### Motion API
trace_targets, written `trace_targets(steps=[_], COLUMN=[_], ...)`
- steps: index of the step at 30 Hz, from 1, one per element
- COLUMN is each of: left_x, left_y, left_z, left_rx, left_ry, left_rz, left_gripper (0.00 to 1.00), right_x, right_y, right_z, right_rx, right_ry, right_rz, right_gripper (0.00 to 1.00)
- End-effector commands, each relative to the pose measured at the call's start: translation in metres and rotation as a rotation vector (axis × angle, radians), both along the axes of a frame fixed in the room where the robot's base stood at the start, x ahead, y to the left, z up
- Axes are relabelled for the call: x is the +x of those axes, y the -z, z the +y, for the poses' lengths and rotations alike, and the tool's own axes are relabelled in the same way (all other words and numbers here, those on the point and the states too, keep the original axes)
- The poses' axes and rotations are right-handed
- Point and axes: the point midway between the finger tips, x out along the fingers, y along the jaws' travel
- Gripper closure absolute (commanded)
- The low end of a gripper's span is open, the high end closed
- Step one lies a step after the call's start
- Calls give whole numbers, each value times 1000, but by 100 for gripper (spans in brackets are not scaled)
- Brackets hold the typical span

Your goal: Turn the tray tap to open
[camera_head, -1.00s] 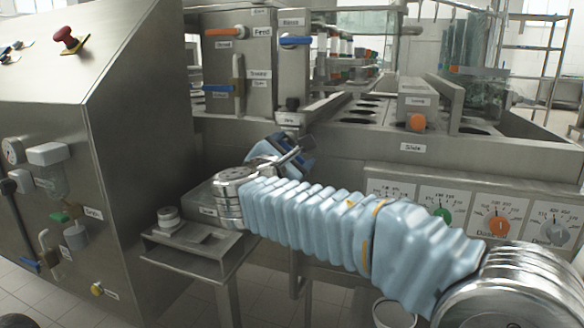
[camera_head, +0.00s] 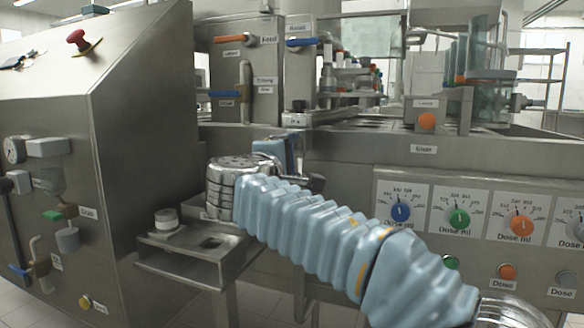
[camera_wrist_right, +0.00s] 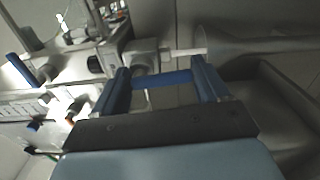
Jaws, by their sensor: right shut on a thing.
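My right gripper (camera_head: 288,158) is at the front wall of the machine, below a small label and a black knob (camera_head: 298,105). My silver wrist and pale blue sleeve hide most of what it holds in the head view. In the right wrist view, the two blue fingers (camera_wrist_right: 162,76) stand on either side of a blue bar, which looks like the tray tap's handle (camera_wrist_right: 163,79). The gripper is shut on it. A grey tap body (camera_wrist_right: 145,55) with a pale rod sits just beyond the fingers. The tap's exact angle is unclear. My left gripper is not in view.
A steel cabinet with a red button (camera_head: 78,38) stands at left. A small metal stand (camera_head: 190,258) is below my wrist. Dose dials, including a blue one (camera_head: 401,211), line the front panel at right. Orange and blue handles (camera_head: 300,42) are above.

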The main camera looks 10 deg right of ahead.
Motion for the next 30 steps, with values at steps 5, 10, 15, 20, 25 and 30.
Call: trace_targets(steps=[5,10,15,20,25,30], left_x=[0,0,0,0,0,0], left_y=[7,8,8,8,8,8], left_z=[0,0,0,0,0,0], left_rx=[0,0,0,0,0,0], left_ry=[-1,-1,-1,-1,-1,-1], left_rz=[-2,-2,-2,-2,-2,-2], left_gripper=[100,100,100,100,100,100], right_x=[1,2,2,2,2,1], right_y=[3,3,2,2,2,1], right_z=[2,3,3,3,3,2], right_rx=[47,67,73,73,72,71], right_ry=[-1,-1,-1,-1,-1,-1], right_rz=[-29,-43,-46,-46,-46,-47], right_gripper=[56,56,56,56,12,0])
